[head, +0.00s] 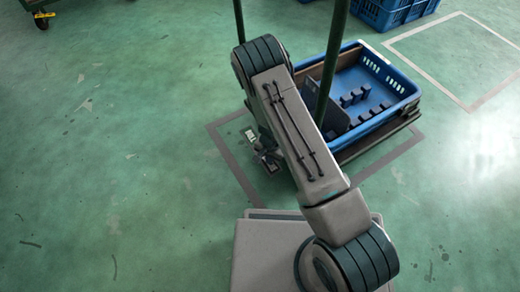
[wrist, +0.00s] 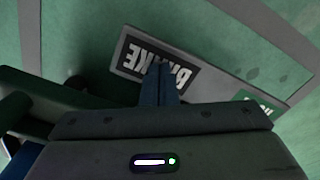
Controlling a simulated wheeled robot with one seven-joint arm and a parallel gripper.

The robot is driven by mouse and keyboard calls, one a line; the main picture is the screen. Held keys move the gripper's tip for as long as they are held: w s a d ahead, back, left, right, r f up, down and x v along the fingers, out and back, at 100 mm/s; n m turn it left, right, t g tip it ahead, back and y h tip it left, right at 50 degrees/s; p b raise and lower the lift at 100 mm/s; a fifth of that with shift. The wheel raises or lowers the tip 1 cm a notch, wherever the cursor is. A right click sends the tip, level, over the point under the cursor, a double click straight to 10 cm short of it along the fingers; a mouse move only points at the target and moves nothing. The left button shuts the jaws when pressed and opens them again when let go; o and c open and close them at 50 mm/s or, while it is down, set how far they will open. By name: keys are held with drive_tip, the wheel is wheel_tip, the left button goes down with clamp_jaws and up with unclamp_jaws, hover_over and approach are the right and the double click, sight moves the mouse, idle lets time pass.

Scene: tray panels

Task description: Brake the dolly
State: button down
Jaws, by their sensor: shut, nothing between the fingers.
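The dolly (head: 382,139) stands inside a grey floor outline, carrying a blue crate (head: 405,90). Dark green upright posts (head: 331,60) rise from it. In the wrist view a grey plate (wrist: 215,84) bears a black label reading BRAKE (wrist: 137,62), upside down, and a green label (wrist: 256,103) to the right, partly cut off by my gripper body. My gripper (wrist: 158,68) is shut and empty, its fingertips over the BRAKE label. I cannot tell whether they touch it. In the head view my arm hides most of the gripper and the dolly's near left side.
Dark dividers stand in the crate. Other blue crates (head: 392,12) are at the top right, beside an empty floor outline (head: 452,62). A wheeled cart corner (head: 38,10) shows at the top left. The green floor (head: 110,150) on the left is clear.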

drive_tip(key=shift+f, duration=0.15)
drive_tip(key=shift+r+p, duration=2.75)
drive_tip(key=shift+r, duration=0.85)
drive_tip(key=shift+f, duration=0.1)
